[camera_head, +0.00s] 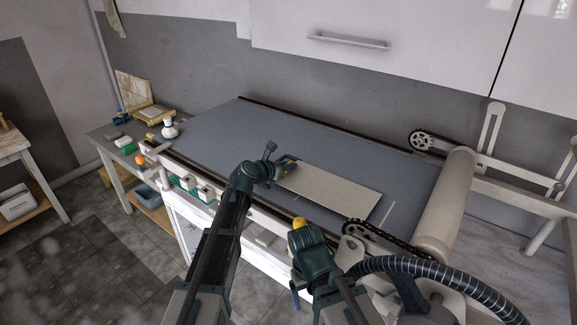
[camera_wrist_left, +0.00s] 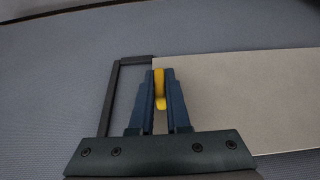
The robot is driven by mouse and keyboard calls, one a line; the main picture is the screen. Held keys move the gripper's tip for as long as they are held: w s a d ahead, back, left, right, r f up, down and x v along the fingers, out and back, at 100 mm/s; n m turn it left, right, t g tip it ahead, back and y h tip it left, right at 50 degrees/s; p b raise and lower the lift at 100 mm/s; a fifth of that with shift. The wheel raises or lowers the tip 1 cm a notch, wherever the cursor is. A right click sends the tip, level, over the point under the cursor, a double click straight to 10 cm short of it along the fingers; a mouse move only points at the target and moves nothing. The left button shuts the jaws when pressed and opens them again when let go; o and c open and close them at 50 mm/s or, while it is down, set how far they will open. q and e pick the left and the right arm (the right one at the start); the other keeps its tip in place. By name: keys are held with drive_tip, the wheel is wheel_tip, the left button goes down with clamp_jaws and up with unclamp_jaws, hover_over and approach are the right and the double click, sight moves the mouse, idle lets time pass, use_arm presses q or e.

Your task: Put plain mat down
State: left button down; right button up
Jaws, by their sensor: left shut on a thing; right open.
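The plain mat (camera_head: 335,191) is a flat beige rectangle over the blue-grey bed of the long table (camera_head: 235,128). In the left wrist view the mat (camera_wrist_left: 245,95) extends to the right, with a dark open frame (camera_wrist_left: 115,92) at its near left end. My left gripper (camera_head: 287,162) is shut on this end of the mat; its blue fingers and a yellow part (camera_wrist_left: 160,88) hide the exact contact. I cannot tell whether the mat touches the bed. My right gripper (camera_head: 302,228) is open, lower in the head view, in front of the table; its fingertips are hard to make out.
A pale roller (camera_head: 445,205) and a chain drive (camera_head: 380,238) stand at the right end of the table. A white bottle (camera_head: 169,129) and small colored items are on a side bench at the left. The bed left of the mat is clear.

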use_arm(q)
drive_tip(key=shift+f, duration=0.1)
drive_tip(key=c, duration=0.8)
unclamp_jaws()
drive_tip(key=shift+s+a, duration=0.1)
drive_tip(key=shift+s, duration=0.05)
drive_tip(key=shift+p+v, duration=1.8)
drive_tip(key=shift+v, duration=2.55)
drive_tip(key=p+v, duration=0.5)
drive_tip(key=v, duration=0.9)
